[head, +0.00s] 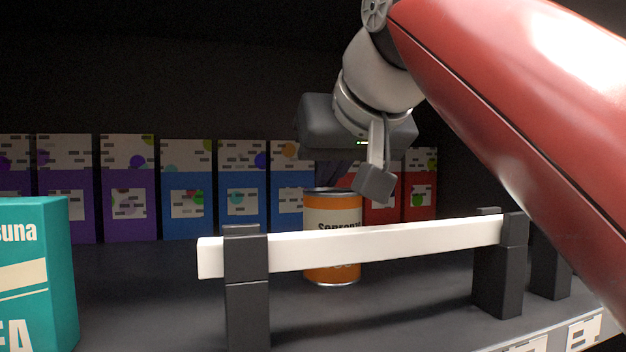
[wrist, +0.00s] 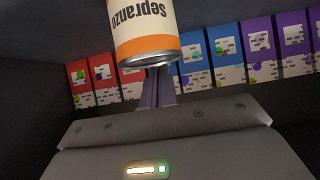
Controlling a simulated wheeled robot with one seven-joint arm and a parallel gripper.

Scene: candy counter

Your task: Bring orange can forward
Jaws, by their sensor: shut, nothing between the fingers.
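The orange can (head: 331,213) with a cream label stands upright on the dark shelf, behind a white rail (head: 385,246) that crosses in front of its middle. My gripper (head: 332,172) is at the back of the can, with its fingers partly hidden behind the can's top. In the wrist view the can (wrist: 145,35) fills the top middle, upside down. My gripper's fingers (wrist: 158,75) show just below it, close together with nothing between them. I cannot tell whether they touch the can.
The white rail rests on dark posts (head: 247,290). A teal box (head: 35,270) stands at the front left. Purple, blue and red boxes (head: 186,190) line the back. The shelf between the teal box and the rail's left post is clear.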

